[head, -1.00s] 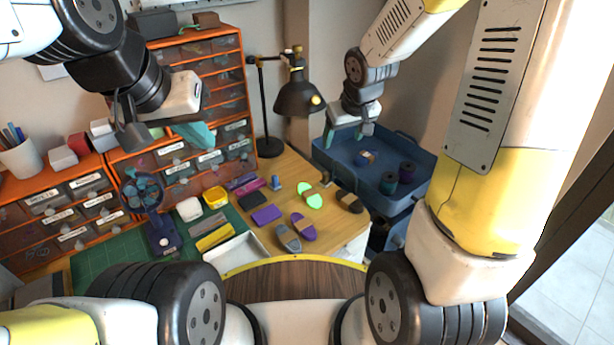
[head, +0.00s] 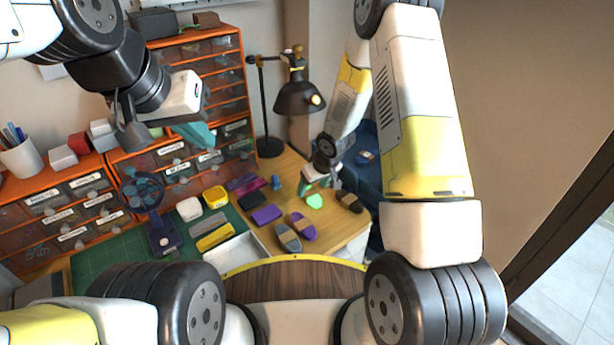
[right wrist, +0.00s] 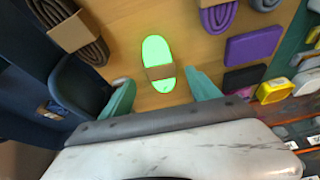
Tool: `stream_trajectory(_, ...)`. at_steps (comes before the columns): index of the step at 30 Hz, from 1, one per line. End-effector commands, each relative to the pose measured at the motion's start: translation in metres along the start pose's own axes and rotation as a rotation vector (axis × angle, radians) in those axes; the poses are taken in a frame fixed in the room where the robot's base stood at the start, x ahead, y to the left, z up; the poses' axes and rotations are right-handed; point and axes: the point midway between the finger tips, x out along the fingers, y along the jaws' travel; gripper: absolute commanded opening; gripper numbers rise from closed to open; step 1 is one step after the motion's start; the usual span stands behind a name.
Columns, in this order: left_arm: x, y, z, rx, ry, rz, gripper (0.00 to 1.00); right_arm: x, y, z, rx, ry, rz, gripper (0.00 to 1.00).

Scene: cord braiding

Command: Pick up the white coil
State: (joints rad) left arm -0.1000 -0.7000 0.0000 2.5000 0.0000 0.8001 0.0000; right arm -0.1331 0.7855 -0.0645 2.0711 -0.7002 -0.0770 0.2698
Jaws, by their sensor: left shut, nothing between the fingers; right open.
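A coil (head: 315,201) glowing bright green, with a brown band around its middle, lies on the wooden desk. It is the only coil here that could be the white one; its own colour is hidden by the glow. It also shows whole in the right wrist view (right wrist: 156,52). My right gripper (head: 318,186) is open over it and partly covers it in the head view. In the right wrist view the coil lies ahead of and between the open teal fingers (right wrist: 159,76), not gripped. My left gripper (head: 205,138) is shut and empty in front of the orange drawers.
A dark coil (head: 349,201) lies close right of the green one. A purple coil (head: 303,227) and a grey coil (head: 287,238) lie nearer the front. A purple block (head: 266,215) and a lamp (head: 298,98) stand around. A blue bin (head: 362,176) is beyond the desk's right edge.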

Motion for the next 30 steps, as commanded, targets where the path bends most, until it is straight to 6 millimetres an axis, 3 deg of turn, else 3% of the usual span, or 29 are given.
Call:
stream_trajectory(7, 0.0, 0.0, 0.0, 0.0, 0.0, 0.0, 0.0, 0.034, -0.002, 0.003, -0.001, -0.002, 0.0, 0.71)
stream_trajectory(16, 0.0, 0.0, 0.0, 0.0, 0.0, 0.0, 0.0, 0.038, -0.002, 0.002, 0.0, -0.001, 0.0, 0.69)
stream_trajectory(26, 0.0, 0.0, 0.0, 0.0, 0.0, 0.0, 0.0, 0.037, -0.002, 0.002, 0.0, -0.001, 0.0, 0.04)
stream_trajectory(27, 0.0, 0.0, 0.0, 0.0, 0.0, 0.0, 0.0, 0.037, -0.002, 0.002, 0.0, 0.0, 0.0, 0.0)
stream_trajectory(30, 0.0, 0.0, 0.0, 0.0, 0.0, 0.0, 0.0, 0.037, -0.002, 0.002, 0.0, 0.0, 0.0, 0.0)
